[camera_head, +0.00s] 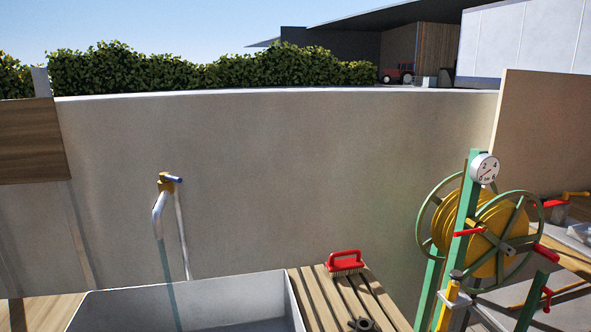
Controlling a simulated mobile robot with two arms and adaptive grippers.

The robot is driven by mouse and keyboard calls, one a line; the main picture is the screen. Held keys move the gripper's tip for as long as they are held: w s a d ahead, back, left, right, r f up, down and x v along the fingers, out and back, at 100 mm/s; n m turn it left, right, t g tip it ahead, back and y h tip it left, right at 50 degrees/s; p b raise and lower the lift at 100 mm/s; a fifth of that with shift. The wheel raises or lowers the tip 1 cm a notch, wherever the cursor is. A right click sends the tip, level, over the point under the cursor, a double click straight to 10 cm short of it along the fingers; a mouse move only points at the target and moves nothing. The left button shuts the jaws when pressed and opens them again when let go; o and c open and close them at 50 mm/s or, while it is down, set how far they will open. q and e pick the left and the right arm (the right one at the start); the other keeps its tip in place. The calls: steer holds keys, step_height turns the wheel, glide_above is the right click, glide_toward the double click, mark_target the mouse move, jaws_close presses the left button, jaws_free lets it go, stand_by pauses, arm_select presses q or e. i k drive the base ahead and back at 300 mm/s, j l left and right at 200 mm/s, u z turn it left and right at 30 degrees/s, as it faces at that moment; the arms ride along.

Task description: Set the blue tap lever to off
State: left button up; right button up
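The blue tap lever (174,179) sits on top of a brass tap (165,186) in front of the grey wall, left of centre. The lever sticks out to the right, nearly level and tilted slightly down. A pale curved spout (158,212) bends down from the tap. Below its mouth a thin bluish see-through stream (168,285), which looks like running water, drops into the grey basin (190,288). A grey upright pipe (183,235) stands behind the tap. Neither of my grippers is in view.
A slatted wooden bench (318,300) right of the basin holds a red-handled brush (345,262) and a small dark object (362,324). A green reel stand with yellow hose (490,235) and a dial (485,168) stands at right. The space around the tap is clear.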

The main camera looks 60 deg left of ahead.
mark_target(165, 176)
steer(key=u, duration=2.55)
steer(key=i+l+u, duration=0.1)
steer(key=u, duration=0.75)
